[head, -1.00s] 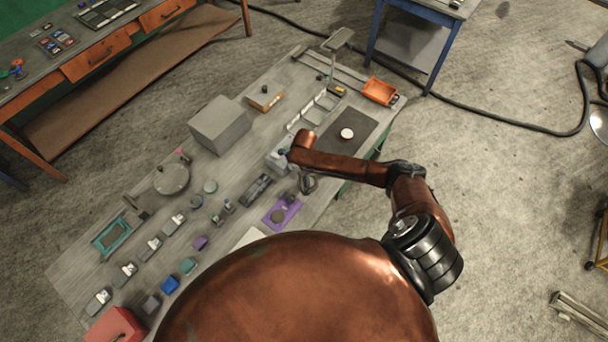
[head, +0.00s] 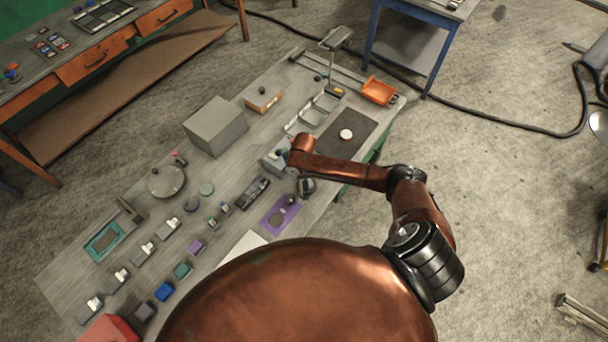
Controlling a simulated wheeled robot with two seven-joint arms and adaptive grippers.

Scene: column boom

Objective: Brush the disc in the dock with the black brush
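A purple dock (head: 270,225) lies near the front edge of the long workbench, with a small dark grey disc (head: 276,218) on it. My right arm comes in from the right, and its dark gripper (head: 305,187) points down just above and right of the dock in the picture. The copper forearm partly hides the gripper. The fingers are too small to tell open from shut or whether they hold anything. A small dark round thing (head: 290,199) shows between gripper and dock; I cannot tell whether it is the black brush. My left gripper is out of view.
A black device (head: 253,192) lies left of the dock. A grey box (head: 215,125), a round grey plate (head: 167,181), several small coloured blocks and a red box (head: 110,330) stand on the bench. A dark mat (head: 355,130) and an orange tray (head: 378,91) are at its far right.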

